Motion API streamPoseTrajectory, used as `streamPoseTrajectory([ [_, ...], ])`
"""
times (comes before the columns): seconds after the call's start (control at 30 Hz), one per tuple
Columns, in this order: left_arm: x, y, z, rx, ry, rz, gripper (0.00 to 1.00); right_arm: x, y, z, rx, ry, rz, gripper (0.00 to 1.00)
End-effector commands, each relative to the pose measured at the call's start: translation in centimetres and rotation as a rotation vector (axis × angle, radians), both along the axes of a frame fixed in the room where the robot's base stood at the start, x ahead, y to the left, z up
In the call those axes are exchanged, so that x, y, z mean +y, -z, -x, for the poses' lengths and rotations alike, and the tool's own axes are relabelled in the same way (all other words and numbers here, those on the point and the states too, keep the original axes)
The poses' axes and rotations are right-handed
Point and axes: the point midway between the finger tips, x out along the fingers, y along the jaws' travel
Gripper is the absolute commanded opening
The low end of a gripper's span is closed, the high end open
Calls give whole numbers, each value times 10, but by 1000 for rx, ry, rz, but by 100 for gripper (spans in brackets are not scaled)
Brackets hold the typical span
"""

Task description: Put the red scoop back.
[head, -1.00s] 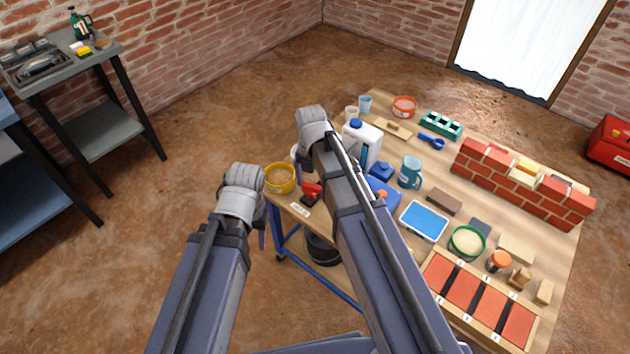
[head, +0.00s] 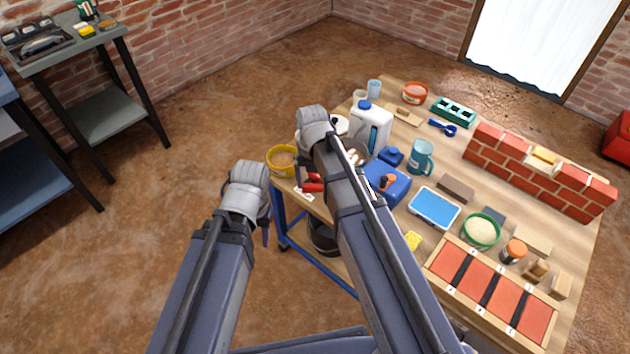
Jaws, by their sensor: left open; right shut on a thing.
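The red scoop (head: 313,186) shows as a small red shape at the near left corner of the workbench, over a white label card (head: 304,195). My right gripper (head: 299,186) points down beside it and is shut on it. The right wrist and forearm hide most of the jaws and part of the scoop. I cannot tell whether the scoop touches the bench. My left gripper (head: 266,235) is open and empty, over the floor left of the bench. Its wrist hides most of its jaws.
A yellow tub (head: 283,161) stands close left of the scoop. A white jug (head: 371,127), blue box (head: 386,183), teal pitcher (head: 421,157) and green-rimmed bowl (head: 481,230) stand on the workbench (head: 450,150). A brick wall (head: 540,172) is at the right. A dark bucket (head: 324,238) sits below.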

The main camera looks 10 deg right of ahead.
Motion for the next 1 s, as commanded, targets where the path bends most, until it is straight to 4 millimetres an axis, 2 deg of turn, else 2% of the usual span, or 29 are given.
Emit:
streamPoseTrajectory([
  [0.63, 0, 47, 0, 0, 0, 0, 50, 0, 47, 0, 0, 1, 0, 43],
  [1.0, 0, 51, 0, 0, 0, 0, 50, 0, 51, 0, 0, 1, 0, 43],
])
